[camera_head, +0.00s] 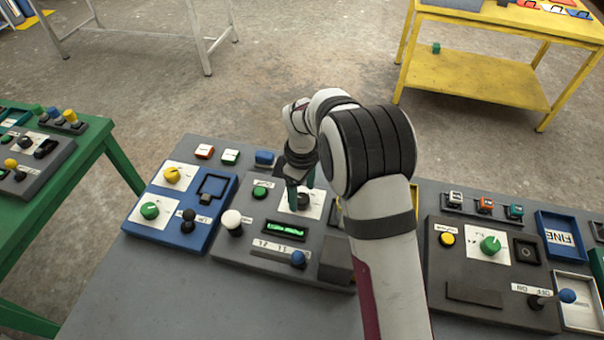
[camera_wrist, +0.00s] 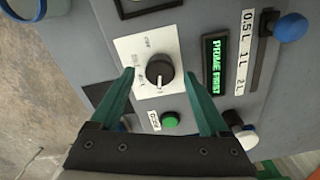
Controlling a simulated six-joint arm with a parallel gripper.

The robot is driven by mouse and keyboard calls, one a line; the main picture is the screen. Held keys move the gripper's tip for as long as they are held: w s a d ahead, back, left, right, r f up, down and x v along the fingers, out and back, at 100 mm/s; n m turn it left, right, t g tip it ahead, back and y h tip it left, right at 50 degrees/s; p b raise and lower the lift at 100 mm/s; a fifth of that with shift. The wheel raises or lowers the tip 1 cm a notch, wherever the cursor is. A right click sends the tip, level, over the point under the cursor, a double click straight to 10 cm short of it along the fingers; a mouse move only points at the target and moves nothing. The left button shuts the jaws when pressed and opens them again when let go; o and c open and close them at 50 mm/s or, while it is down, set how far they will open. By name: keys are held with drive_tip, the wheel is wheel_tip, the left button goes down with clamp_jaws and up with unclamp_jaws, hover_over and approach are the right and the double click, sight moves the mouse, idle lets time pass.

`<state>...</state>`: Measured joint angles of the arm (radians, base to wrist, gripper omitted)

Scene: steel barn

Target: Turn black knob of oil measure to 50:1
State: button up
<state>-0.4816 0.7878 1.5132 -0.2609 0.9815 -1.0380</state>
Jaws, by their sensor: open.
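The black knob (camera_wrist: 159,71) sits on a white dial plate (camera_wrist: 129,47) of the dark grey oil measure panel (camera_wrist: 203,22). A pale mark shows at the knob's lower edge in the wrist view; the dial's print is too small to read surely. My gripper (camera_wrist: 158,76) is open, its two green fingers on either side of the knob with gaps visible; I see no clear contact. In the head view my gripper (camera_head: 299,192) hangs over the dial and partly hides the knob. The green display (camera_wrist: 215,63) reads "PRIME FIRST".
The same panel carries a green button (camera_wrist: 169,120), a white knob (camera_head: 231,221) and a blue-tipped lever (camera_head: 298,259) by a litre scale. A blue panel (camera_head: 182,203) stands left, another dark panel (camera_head: 490,270) right, beyond my arm.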

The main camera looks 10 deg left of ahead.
sight(302, 198)
wheel_tip(302, 198, up, 14)
idle(0.4)
drive_tip(key=s+d+r+m+y, duration=0.1)
drive_tip(key=s+d+r+m, duration=0.2)
drive_tip(key=s+d+m, duration=0.35)
drive_tip(key=s+d+r+m, duration=0.3)
drive_tip(key=s+d+m, duration=0.2)
drive_tip(key=s+d, duration=0.3)
drive_tip(key=s+d+f+m, duration=0.1)
drive_tip(key=s+f+m, duration=0.1)
drive_tip(key=s+m, duration=0.2)
drive_tip(key=s+d+f+m, duration=0.2)
drive_tip(key=s+m, duration=0.2)
drive_tip(key=s, duration=0.5)
drive_tip(key=shift+s+d+f+y, duration=0.15)
drive_tip(key=shift+s+d+y, duration=0.1)
drive_tip(key=shift+s+y, duration=0.15)
